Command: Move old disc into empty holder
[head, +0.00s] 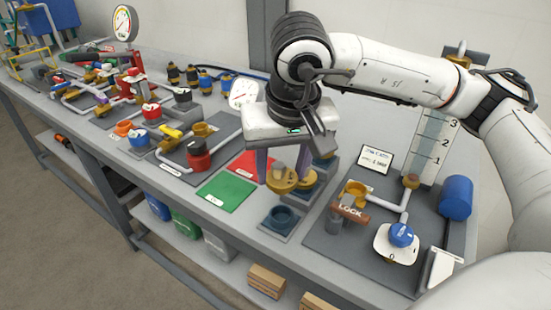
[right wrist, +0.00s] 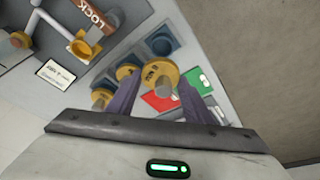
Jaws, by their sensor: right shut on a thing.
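My right gripper (head: 277,176) points down over the bench, its purple fingers shut on a brass disc (head: 281,182) with a grey knob. In the right wrist view the disc (right wrist: 158,75) sits between the fingertips with dark lettering too small to read surely. Other brass discs (right wrist: 102,97) show behind the held one, partly hidden by the fingers. My left gripper is not in view.
A green mat (head: 227,191) and a red mat (head: 252,164) lie left of the holders. To the right is a board with a LOCK-marked valve (head: 350,211), pipes and a blue knob (head: 401,234). A small sign (head: 376,159) stands behind.

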